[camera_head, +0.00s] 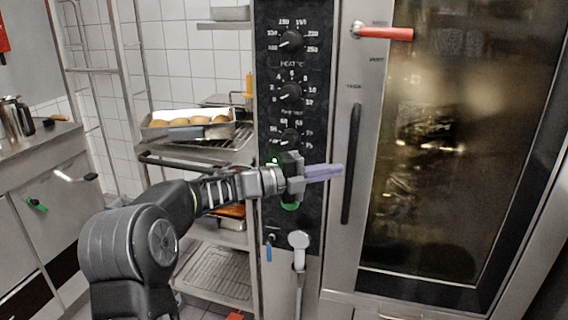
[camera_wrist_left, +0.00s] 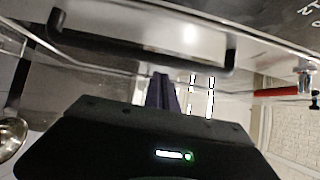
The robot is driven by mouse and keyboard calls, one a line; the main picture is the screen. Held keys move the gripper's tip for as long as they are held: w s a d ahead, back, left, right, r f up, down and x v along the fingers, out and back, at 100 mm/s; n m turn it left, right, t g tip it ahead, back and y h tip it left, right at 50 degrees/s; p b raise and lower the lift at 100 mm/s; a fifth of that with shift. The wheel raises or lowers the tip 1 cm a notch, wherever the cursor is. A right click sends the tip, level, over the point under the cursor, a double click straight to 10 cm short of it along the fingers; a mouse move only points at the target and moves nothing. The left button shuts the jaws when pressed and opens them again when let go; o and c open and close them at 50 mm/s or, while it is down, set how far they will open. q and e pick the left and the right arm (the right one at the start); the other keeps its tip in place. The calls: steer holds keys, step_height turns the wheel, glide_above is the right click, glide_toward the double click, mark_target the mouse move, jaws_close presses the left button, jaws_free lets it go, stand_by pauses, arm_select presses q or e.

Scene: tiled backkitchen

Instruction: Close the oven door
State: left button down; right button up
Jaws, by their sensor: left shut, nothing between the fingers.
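The oven door (camera_head: 440,150) is a large dark glass pane in a steel frame, filling the right of the head view. A long black vertical handle (camera_head: 352,165) is on its left side; the handle also shows as a black bar across the top of the left wrist view (camera_wrist_left: 140,56). I cannot tell whether the door is fully against the oven. My left gripper (camera_head: 338,171) is shut and empty, its purple fingers pointing right, close to the handle. The fingers also show in the left wrist view (camera_wrist_left: 161,92). Contact with the door is unclear. My right gripper is not in view.
A black control panel (camera_head: 290,65) with several knobs is left of the door. A red lever (camera_head: 385,33) sticks out at the top. A rack at left holds a tray (camera_head: 160,133) of round buns. A hand shower (camera_head: 298,240) hangs below the panel. Steel counters (camera_head: 50,205) stand further left.

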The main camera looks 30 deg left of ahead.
arm_select(q)
steer(key=w+a+p, duration=0.1)
steer(key=w+a, duration=0.2)
steer(key=a, duration=0.7)
steer(key=shift+f, duration=0.15)
steer(key=shift+a, duration=0.1)
